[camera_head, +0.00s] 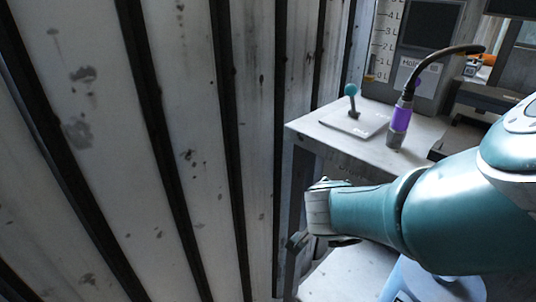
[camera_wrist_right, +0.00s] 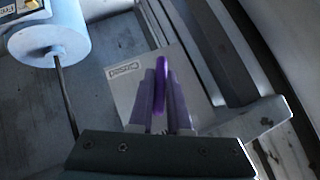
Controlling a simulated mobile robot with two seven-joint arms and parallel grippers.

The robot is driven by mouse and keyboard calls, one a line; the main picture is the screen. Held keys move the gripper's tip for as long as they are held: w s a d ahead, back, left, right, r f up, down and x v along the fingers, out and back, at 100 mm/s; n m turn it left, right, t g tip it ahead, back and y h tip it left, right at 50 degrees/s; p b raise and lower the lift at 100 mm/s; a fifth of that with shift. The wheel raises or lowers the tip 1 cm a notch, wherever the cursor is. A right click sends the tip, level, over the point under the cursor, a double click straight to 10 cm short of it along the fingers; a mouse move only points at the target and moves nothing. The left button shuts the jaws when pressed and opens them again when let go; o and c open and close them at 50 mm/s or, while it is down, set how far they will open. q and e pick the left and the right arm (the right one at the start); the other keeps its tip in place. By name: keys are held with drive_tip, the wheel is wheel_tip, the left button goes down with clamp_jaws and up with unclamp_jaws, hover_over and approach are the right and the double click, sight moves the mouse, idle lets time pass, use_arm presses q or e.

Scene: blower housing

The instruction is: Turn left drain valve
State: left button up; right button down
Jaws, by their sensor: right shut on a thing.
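In the right wrist view a purple handle (camera_wrist_right: 162,68), taken as the drain valve's handle, stands up in front of a pale plate (camera_wrist_right: 127,72) with a small dark label. My right gripper (camera_wrist_right: 161,82) is shut on this handle, with one finger on each side. The base of the handle is hidden between the fingers. In the head view my right arm reaches in from the right, with its wrist low beside the grey table; the valve cannot be seen there. My left gripper is in neither view.
A grey table (camera_head: 322,133) carries a teal-knobbed lever (camera_head: 352,98) and a purple cylinder (camera_head: 400,118) with a black cable. A ribbed, stained metal wall (camera_head: 180,120) fills the left. A light blue cylinder (camera_wrist_right: 50,35) on a rod stands close in the wrist view.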

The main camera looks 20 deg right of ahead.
drive_tip(key=shift+f+n+g+h+b, duration=0.1)
drive_tip(key=shift+n+g+h+b, duration=0.25)
drive_tip(key=shift+g+b, duration=0.4)
drive_tip(key=shift+n+g+b, duration=0.35)
drive_tip(key=shift+g+b, duration=0.1)
drive_tip(key=shift+b, duration=0.1)
drive_tip(key=c, duration=0.9)
unclamp_jaws()
drive_tip(key=shift+o, duration=0.2)
drive_tip(key=p+v, duration=1)
